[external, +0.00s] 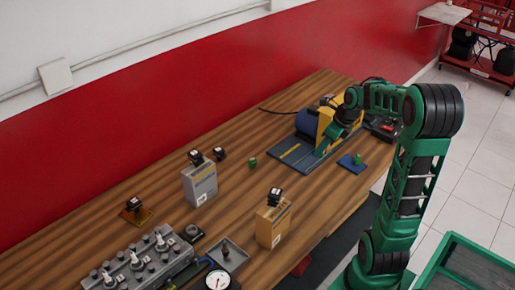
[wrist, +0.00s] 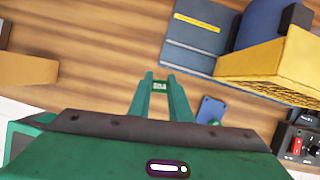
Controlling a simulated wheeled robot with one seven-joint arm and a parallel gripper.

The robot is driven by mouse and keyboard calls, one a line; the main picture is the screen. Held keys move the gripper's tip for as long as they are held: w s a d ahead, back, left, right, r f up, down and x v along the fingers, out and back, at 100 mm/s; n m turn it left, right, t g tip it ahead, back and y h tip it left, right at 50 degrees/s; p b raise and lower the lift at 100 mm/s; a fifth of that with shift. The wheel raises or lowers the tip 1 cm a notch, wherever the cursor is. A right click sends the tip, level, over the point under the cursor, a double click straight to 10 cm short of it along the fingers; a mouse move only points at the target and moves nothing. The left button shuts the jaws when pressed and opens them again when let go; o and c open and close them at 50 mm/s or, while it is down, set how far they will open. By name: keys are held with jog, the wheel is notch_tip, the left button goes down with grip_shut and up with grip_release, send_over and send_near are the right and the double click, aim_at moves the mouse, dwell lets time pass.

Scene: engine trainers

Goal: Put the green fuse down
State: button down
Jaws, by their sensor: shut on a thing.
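My gripper (wrist: 160,84) is shut on a green fuse (wrist: 160,87) that shows between its fingertips in the wrist view, with a pale mark on it. Bare wooden table shows around the fingertips. In the external view my gripper hangs in front of the yellow block of the motor unit, and the held fuse cannot be made out there. Another small green piece (external: 252,162) stands on the table left of the motor unit. A blue pad (external: 343,163) with a green piece (external: 357,159) on it lies right of the motor unit; the pad also shows in the wrist view (wrist: 208,106).
The motor unit has a yellow block (wrist: 280,66) and a grey-blue base plate (external: 290,154). An orange box (external: 268,226) and a grey box (external: 200,184) stand to the left. Bare wooden table (external: 310,195) lies between the orange box and the blue pad.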

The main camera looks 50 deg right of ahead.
jog(key=s+d+m, duration=0.2)
jog(key=s+d, duration=0.1)
jog(key=d, duration=0.1)
send_over(350, 162)
jog(key=s, duration=0.2)
jog(key=shift+h, duration=0.3)
jog(key=f, duration=0.6)
jog(key=shift+w+a+f, duration=0.1)
jog(key=shift+w+f, duration=0.1)
jog(key=shift+f, duration=2.25)
jog(key=c, duration=1.9)
grip_release()
jog(key=shift+f, duration=0.1)
